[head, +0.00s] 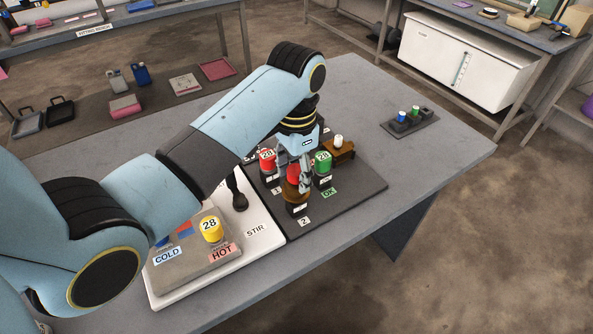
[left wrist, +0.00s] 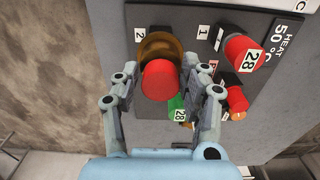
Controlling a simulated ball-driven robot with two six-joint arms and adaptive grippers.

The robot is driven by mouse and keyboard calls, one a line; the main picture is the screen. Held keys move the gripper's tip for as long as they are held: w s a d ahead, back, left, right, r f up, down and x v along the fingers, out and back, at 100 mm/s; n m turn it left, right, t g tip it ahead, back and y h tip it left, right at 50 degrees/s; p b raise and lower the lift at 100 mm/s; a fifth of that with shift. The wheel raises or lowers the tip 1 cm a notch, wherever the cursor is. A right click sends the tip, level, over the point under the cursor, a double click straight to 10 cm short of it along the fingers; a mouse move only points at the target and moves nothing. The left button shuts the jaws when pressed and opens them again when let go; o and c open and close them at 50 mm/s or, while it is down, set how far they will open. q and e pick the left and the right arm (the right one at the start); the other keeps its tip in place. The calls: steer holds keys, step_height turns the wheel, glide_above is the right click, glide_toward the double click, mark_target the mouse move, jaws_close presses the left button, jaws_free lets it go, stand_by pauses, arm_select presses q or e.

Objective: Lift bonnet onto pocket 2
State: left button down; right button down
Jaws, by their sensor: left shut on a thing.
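My left gripper (head: 304,184) reaches down over the dark tray (head: 355,190) and is shut on the bonnet, which I take to be the brown round piece (head: 291,189) with a red top. In the left wrist view the red top (left wrist: 159,80) sits between the fingers (left wrist: 164,88), with the brown rim (left wrist: 160,47) behind it. The bonnet is at the black pocket 2 (head: 297,209), beside the label "2". I cannot tell whether it rests there or hangs just above. My right gripper is not in view.
A red container marked 28 (head: 267,161) stands at pocket 1, and a green one (head: 323,161) stands by the OK label. A brown block (head: 341,151) is behind. A white board with a yellow container (head: 212,229) lies left.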

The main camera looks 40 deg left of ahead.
mark_target(296, 170)
arm_select(q)
steer(key=shift+r, duration=0.1)
stand_by(0.4)
steer(key=shift+f+b, duration=0.45)
steer(key=shift+f, duration=0.6)
steer(key=c, duration=0.6)
jaws_free()
step_height(296, 170, up, 4)
steer(key=shift+f+p, duration=0.2)
steer(key=shift+p, duration=0.25)
steer(key=shift+r, duration=0.75)
